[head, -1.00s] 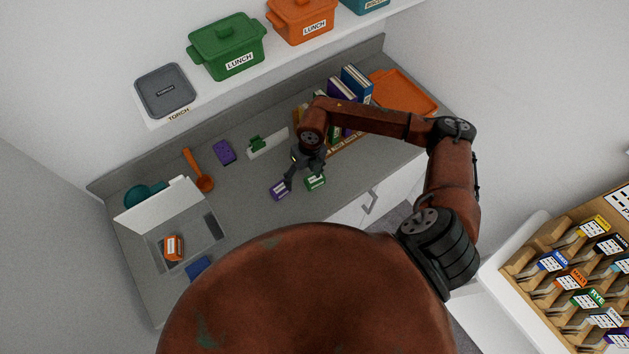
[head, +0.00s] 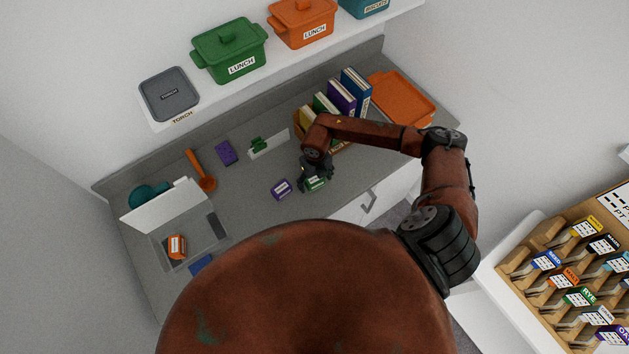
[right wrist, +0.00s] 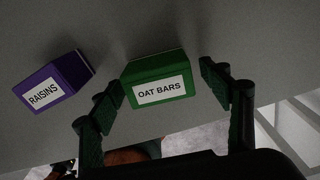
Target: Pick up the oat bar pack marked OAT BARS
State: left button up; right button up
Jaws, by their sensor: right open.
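The green oat bar pack (right wrist: 154,70) stands on the grey counter, with its white OAT BARS label facing the right wrist camera. In the head view the pack (head: 316,185) is partly covered by my right gripper (head: 316,178). In the right wrist view my right gripper (right wrist: 170,95) is open, with one finger on each side of the pack's near part. I see gaps at both sides; the pack is not gripped. A purple raisins pack (right wrist: 55,85) stands just left of it, and also shows in the head view (head: 282,189). My left gripper is not in view.
A rack of books (head: 341,97) and an orange tray (head: 402,97) are behind my right arm. A shelf with a green lunch pot (head: 230,50) hangs above. The counter's front edge is close to the pack.

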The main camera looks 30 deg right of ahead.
jog(key=shift+c, duration=0.3)
jog(key=c, duration=1.2)
jog(key=shift+r, duration=0.1)
